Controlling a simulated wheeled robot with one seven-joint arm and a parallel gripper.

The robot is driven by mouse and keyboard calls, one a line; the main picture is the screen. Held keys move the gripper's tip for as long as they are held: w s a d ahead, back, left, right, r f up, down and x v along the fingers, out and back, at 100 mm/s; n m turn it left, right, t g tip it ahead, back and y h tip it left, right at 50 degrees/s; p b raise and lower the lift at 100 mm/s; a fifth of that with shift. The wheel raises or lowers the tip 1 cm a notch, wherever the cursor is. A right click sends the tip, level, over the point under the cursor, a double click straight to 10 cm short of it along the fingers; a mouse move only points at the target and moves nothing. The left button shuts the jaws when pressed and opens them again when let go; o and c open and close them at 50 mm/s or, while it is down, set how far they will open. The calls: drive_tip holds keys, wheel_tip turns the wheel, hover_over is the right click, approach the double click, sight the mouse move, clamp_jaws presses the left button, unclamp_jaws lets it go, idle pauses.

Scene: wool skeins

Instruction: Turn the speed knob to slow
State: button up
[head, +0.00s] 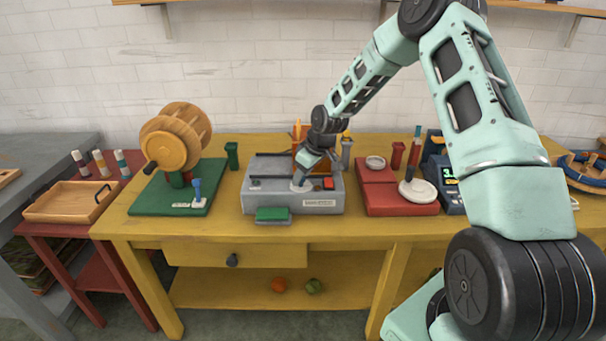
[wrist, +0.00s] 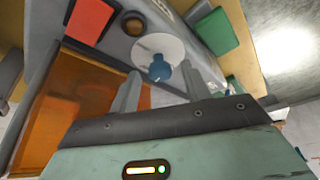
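In the head view the white dial (head: 300,187) shows under my gripper (head: 303,180), which hides the knob. In the wrist view my gripper (wrist: 161,72) is open, with one finger on each side of the knob. Gaps show between the fingers and the knob; I cannot tell how deep the fingertips reach. Dial markings are not readable.
The machine bears a red button (head: 328,183), a green pad (head: 272,215) and an orange see-through panel (wrist: 62,115) close to my gripper. A wooden-wheeled winder (head: 176,140) stands left. A red scale-like device (head: 385,200) stands right. The yellow table's (head: 225,224) front strip is clear.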

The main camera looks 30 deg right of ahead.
drive_tip(key=v, duration=1.7)
drive_tip(key=shift+s+r+b, duration=0.15)
drive_tip(key=shift+s+b, duration=0.05)
drive_tip(key=shift+b, duration=0.2)
